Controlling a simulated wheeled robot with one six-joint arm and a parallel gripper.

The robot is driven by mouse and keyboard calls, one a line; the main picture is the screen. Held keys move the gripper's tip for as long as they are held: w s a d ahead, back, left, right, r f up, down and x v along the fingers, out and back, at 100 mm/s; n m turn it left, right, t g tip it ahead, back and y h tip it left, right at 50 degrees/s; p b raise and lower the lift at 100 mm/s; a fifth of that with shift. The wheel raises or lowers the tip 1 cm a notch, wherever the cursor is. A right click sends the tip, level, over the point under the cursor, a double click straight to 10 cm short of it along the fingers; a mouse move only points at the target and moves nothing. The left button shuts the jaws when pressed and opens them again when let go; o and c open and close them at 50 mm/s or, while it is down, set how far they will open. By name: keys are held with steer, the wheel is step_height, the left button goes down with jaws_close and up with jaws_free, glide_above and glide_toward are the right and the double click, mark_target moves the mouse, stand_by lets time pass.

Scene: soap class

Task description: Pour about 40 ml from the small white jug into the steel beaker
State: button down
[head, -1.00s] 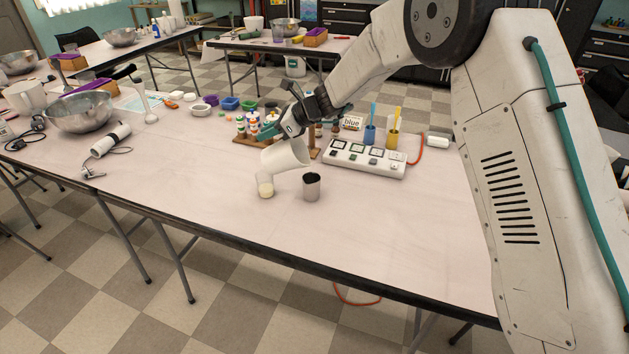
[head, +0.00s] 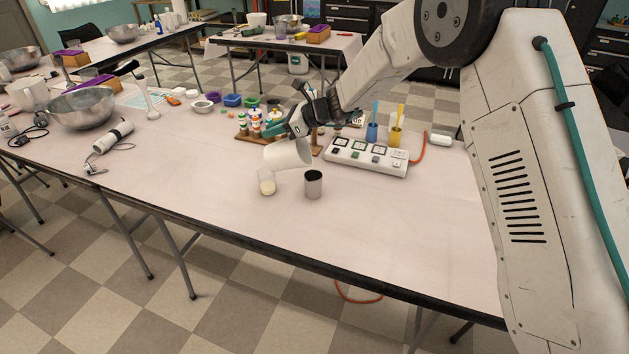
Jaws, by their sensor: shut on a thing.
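My gripper (head: 292,131) is shut on the small white jug (head: 288,154) and holds it tilted above the table. The jug's lower left part is just above a small clear cup (head: 267,183) with pale contents; I cannot tell whether they touch. The steel beaker (head: 313,184) stands upright on the table to the right of that cup, below and right of the jug. Its inside looks dark. No stream of liquid can be made out.
Behind the jug is a wooden rack with small bottles (head: 256,124). To the right are a white panel with several dark squares (head: 366,157), a blue cup (head: 372,132) and a yellow cup (head: 394,137). A steel bowl (head: 82,110) stands far left.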

steer(key=shift+s+d+y+p, duration=0.1)
steer(key=shift+d+y+p, duration=0.4)
steer(key=shift+d+y, duration=0.15)
stand_by(0.3)
steer(key=shift+s+d+r+t+y+p, duration=0.15)
steer(key=shift+d+r+y+p, duration=0.1)
steer(key=shift+d+y+p, duration=0.25)
steer(key=shift+d+r+t+y+p, duration=0.15)
steer(key=shift+d+r+p, duration=0.1)
steer(key=shift+p, duration=0.4)
stand_by(1.0)
steer(key=a+h, duration=0.3)
steer(key=shift+w+a+f+g+h, duration=0.3)
steer(key=shift+w+f+g, duration=0.05)
steer(key=shift+g, duration=0.05)
steer(key=shift+w+a+f+h, duration=0.1)
steer(key=shift+a+f+h, duration=0.2)
steer(key=shift+h, duration=0.2)
steer(key=shift+a+r, duration=0.1)
steer(key=shift+a, duration=0.05)
